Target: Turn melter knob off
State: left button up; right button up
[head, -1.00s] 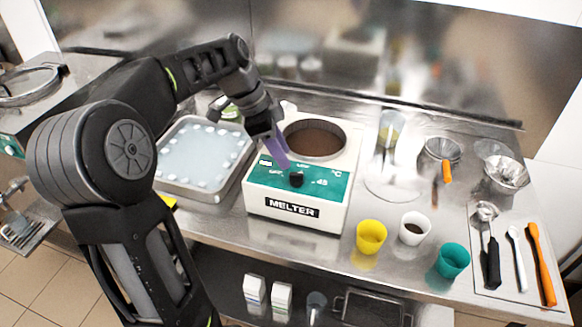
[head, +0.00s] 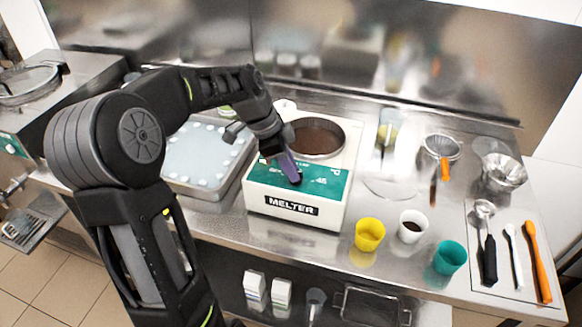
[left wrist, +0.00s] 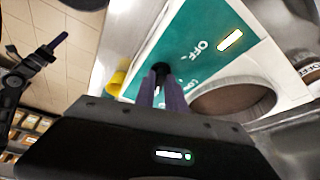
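The white melter (head: 250,203) with a green front panel stands on the counter, its round well holding brown contents. Its black knob (left wrist: 160,68) shows at the fingertips of my left gripper (left wrist: 158,80) in the left wrist view. In the head view my left gripper (head: 294,177) reaches down to the panel, and its purple fingers mostly hide the knob. The two fingers are a little apart; I cannot tell whether they press on the knob. The word OFF shows on the panel. My right gripper (left wrist: 57,42) seems to show far left in the wrist view, away from the melter.
A tray (head: 208,192) with pale contents stands left of the melter. Yellow (head: 369,237), white (head: 412,228) and teal (head: 450,259) cups stand at its right front. Utensils lie on a mat (head: 512,285) far right. A steel wall closes the back.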

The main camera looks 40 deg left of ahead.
pick_arm(q)
grip_shut()
